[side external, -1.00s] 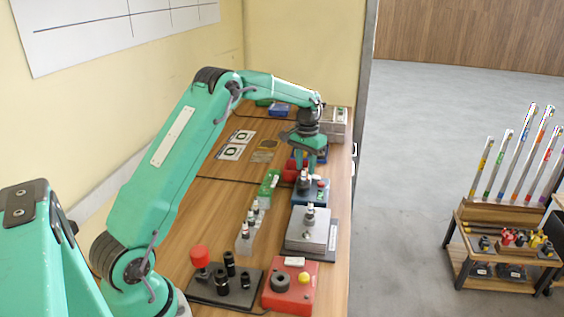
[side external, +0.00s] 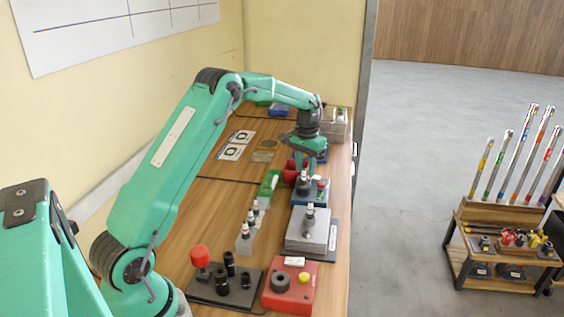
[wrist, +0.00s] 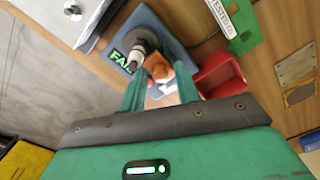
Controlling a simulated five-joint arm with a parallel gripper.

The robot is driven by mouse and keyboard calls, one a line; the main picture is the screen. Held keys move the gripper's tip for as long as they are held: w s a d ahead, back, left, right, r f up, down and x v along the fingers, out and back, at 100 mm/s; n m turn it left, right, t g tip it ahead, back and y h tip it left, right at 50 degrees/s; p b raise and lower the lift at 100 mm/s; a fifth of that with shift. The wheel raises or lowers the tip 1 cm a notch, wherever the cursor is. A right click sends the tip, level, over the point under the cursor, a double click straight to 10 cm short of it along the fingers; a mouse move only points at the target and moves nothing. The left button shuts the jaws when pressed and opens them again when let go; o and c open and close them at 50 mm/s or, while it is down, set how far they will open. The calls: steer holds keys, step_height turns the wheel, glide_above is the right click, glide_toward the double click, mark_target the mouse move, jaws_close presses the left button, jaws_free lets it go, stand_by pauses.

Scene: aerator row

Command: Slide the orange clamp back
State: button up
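The orange clamp (wrist: 180,71) shows in the wrist view beside a dark, pale-tipped aerator (wrist: 138,54) on a blue fixture (wrist: 160,22). The fixture also shows in the side view (side external: 318,190), but I cannot make out the clamp there. My gripper (wrist: 162,78) is over the fixture, with its two green fingers apart, one to each side of the aerator tip and clamp. In the side view my gripper (side external: 309,160) is low over the row. Whether a finger touches the clamp is unclear.
A green "FAIL" sign (wrist: 124,60) is lit on the fixture. A red bin (wrist: 220,75) is close to the right finger. A green rack (wrist: 243,25), a grey block (side external: 309,230) and a red box (side external: 291,296) stand nearby.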

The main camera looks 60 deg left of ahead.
steer(key=c, duration=0.6)
steer(key=shift+c, duration=0.2)
steer(key=shift+w+a, duration=0.65)
steer(key=o, duration=0.6)
steer(key=shift+o, duration=0.2)
step_height(320, 180, up, 8)
stand_by(0.5)
